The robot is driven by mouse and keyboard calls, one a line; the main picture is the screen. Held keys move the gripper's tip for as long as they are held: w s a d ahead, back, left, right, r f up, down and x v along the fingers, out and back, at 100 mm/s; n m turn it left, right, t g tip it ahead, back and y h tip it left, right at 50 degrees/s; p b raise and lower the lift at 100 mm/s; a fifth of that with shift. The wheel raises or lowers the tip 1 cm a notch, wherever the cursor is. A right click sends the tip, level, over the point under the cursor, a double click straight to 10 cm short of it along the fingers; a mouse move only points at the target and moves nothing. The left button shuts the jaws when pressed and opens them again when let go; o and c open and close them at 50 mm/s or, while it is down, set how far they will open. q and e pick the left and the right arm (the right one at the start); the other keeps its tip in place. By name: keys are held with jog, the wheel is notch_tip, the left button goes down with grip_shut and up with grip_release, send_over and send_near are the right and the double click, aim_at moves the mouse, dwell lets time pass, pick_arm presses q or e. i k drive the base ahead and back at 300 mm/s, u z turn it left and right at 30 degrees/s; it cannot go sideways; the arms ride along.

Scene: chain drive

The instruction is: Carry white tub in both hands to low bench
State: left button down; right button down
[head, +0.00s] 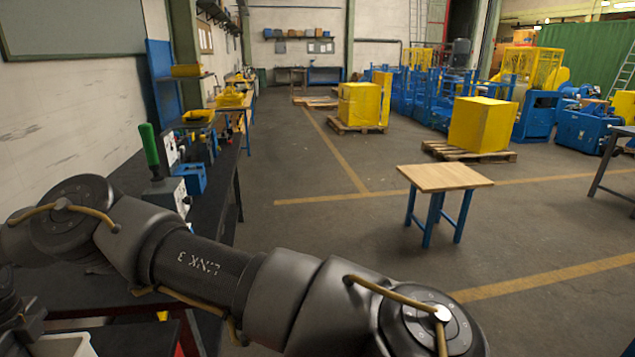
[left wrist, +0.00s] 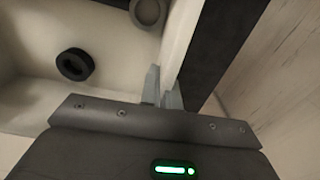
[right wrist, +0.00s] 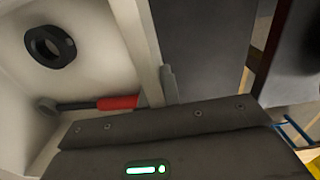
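The white tub (head: 65,346) shows only as a corner at the lower left of the head view, by the dark workbench. In the left wrist view, my left gripper (left wrist: 162,92) straddles the tub's wall (left wrist: 182,35), one finger on each side, closed on it. In the right wrist view, my right gripper (right wrist: 160,92) is at another stretch of the wall (right wrist: 138,35); one finger shows outside and the inner one is mostly hidden. A black ring (right wrist: 35,50) and a red-handled tool (right wrist: 118,103) lie in the tub. The low bench (head: 445,178), wood-topped with blue legs, stands on open floor.
The dark workbench (head: 215,165) runs along the left wall with a green-handled device (head: 150,150) and blue tools. My arm covers much of the lower head view. Yellow blocks on pallets (head: 470,152) stand behind the low bench. A dark table (head: 615,165) is at right.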

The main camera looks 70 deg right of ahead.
aim_at(443, 173)
jog(key=z, duration=0.6)
jog(key=k, duration=0.65)
jog(key=z, duration=0.75)
jog(key=i, duration=0.5)
jog(key=z, duration=0.55)
jog(key=i, duration=1)
jog(key=z, duration=0.8)
jog(key=i, duration=1.1)
jog(key=z, duration=0.55)
jog(key=i, duration=3.85)
jog(key=u, duration=0.2)
